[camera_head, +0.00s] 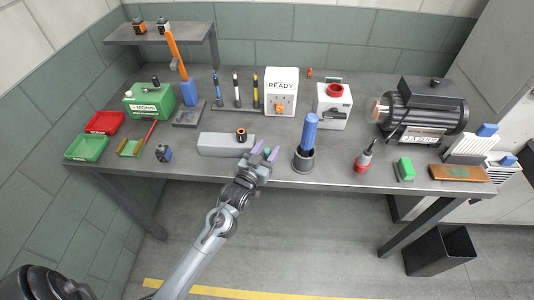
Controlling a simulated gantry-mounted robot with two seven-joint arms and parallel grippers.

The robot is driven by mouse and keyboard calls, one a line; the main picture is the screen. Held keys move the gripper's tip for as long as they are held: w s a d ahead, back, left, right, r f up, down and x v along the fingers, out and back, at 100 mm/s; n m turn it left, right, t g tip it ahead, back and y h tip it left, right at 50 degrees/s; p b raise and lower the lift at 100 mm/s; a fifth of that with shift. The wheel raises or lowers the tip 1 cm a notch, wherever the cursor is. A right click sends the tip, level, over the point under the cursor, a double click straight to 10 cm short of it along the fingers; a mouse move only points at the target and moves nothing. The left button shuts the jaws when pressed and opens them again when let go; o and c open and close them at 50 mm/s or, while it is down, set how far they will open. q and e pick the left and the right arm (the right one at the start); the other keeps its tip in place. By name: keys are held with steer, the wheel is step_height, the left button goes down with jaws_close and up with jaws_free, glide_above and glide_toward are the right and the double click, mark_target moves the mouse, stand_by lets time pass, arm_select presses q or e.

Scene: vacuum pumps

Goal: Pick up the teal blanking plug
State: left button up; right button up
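A small teal piece, which looks like the teal blanking plug (267,151), shows near the table's front edge, just right of the long grey block. My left gripper (265,152), with purple fingertips, reaches in from the front. Its fingers are apart, one on each side of the teal piece, and gaps seem to show beside it. The gripper hides part of the plug, and I cannot tell whether a finger touches it. My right gripper is not in view.
The long grey block (218,145) with a dark ring-shaped part (241,135) stands left of the gripper. A blue-handled tool in a dark cup (303,160) stands close on the right. The READY box (281,90) is behind. A red-and-grey tool (365,158) stands further right.

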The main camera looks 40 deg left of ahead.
arm_select(q)
jaws_close()
steer(key=shift+r, duration=0.1)
